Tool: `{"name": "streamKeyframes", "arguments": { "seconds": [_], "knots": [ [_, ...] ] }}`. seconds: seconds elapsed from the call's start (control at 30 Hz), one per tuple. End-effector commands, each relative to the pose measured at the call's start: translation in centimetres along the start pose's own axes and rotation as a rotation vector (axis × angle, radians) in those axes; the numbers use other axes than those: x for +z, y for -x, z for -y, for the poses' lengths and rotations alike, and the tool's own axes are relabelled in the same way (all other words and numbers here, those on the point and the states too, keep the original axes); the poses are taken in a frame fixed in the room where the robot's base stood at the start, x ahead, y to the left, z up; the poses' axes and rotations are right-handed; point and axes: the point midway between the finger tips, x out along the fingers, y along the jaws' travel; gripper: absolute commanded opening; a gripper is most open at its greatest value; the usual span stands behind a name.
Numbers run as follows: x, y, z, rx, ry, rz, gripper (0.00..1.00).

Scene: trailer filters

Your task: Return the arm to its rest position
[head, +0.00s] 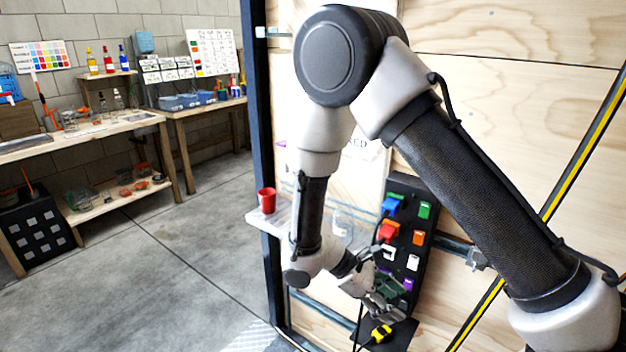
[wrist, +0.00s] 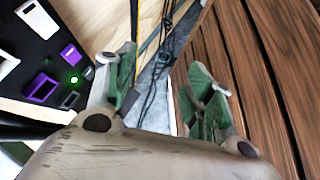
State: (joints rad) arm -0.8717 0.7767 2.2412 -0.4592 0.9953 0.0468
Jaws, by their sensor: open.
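My arm is bent in front of the plywood wall in the head view, with its forearm hanging down. My gripper (head: 384,297) is at its lower end, beside the lower part of a black panel (head: 426,195). In the wrist view my gripper (wrist: 165,95) is open, its two green-padded fingers apart with nothing between them. The panel (wrist: 38,50) shows at the left of the wrist view, with white and purple blocks and a lit green light (wrist: 74,79).
A small shelf (head: 262,221) with a red cup (head: 267,200) is left of my forearm. A yellow-and-black item (head: 381,333) lies on a dark ledge below my gripper. Workbenches (head: 90,133) stand far left, with open floor (head: 190,240) before them. Dark cables (wrist: 155,85) hang beyond the fingers.

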Motion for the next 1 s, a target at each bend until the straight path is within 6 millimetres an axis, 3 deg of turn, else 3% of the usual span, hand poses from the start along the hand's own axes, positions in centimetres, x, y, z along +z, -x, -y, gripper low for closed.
{"name": "streamKeyframes", "arguments": {
  "seconds": [0.03,0.13,0.4,0.7,1.0],
  "knots": [
    [2.2,1.0,-0.5,-0.050,-0.064,-0.053,0.53],
    [6.3,2.4,-1.0,-0.150,-0.184,-0.152,0.53],
    [16.8,4.5,-1.1,-0.372,-0.513,-0.434,0.53],
    [27.1,4.9,0.2,-0.500,-0.898,-0.763,0.53],
    [35.6,4.5,1.2,-0.436,-1.223,-0.994,0.53]
  ]
}}
